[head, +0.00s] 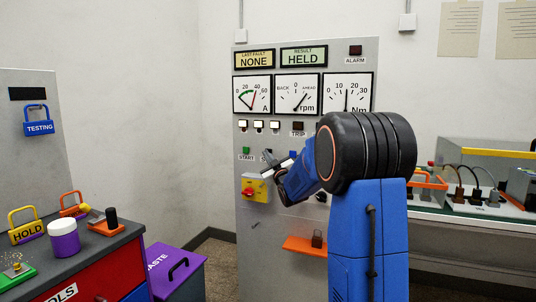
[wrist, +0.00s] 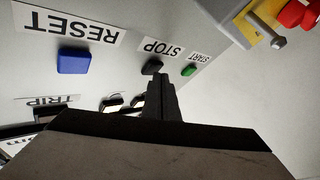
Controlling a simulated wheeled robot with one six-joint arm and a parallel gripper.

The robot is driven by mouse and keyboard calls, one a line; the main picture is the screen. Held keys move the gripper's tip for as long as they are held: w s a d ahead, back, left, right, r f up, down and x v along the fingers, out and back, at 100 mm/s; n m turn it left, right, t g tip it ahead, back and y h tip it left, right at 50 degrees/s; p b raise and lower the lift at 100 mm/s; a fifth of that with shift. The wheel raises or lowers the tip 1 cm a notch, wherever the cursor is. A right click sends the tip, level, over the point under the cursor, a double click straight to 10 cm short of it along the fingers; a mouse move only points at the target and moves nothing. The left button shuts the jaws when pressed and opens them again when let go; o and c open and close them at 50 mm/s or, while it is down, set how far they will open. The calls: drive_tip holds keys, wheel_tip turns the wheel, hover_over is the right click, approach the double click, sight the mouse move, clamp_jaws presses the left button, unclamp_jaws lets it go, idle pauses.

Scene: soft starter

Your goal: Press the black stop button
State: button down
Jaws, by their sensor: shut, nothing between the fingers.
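The black stop button (wrist: 152,66) sits on the panel under the STOP label (wrist: 163,47), which reads upside down in the wrist view. My gripper (wrist: 158,80) is shut and empty, its dark fingertips right at the button's lower edge in that view. I cannot tell whether they touch it or stand a little short. In the head view my blue arm reaches to the panel (head: 242,125), and the gripper end largely hides the stop button beside the green start button (head: 246,150).
The green start button (wrist: 189,70) and blue reset button (wrist: 73,61) flank the stop button. A red knob on a yellow plate (head: 264,187) is below. An orange shelf (head: 297,245) juts from the panel lower down. A tool cabinet (head: 112,250) stands at left.

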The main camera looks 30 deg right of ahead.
drive_tip(key=shift+s+a, duration=0.35)
drive_tip(key=shift+a, duration=0.1)
drive_tip(key=shift+s+a, duration=0.8)
drive_tip(key=shift+a, duration=0.2)
drive_tip(key=shift+s+a, duration=0.75)
drive_tip(key=shift+a, duration=0.2)
drive_tip(key=shift+a, duration=0.1)
drive_tip(key=s+a+f+m+g+y, duration=0.1)
drive_tip(key=s+a+f+g, duration=0.4)
drive_tip(key=s, duration=1.1)
drive_tip(key=s+a+f+m+g+y, duration=0.1)
drive_tip(key=s+a+f+g, duration=0.5)
drive_tip(key=s, duration=1.1)
drive_tip(key=s+a+f+m+g+y, duration=0.1)
drive_tip(key=s+a+f+g, duration=0.4)
drive_tip(key=s+a+f, duration=0.5)
drive_tip(key=s+f, duration=0.2)
drive_tip(key=s, duration=0.5)
drive_tip(key=shift+s+f+m, duration=0.15)
drive_tip(key=shift+f+m, duration=0.15)
drive_tip(key=shift+f, duration=0.1)
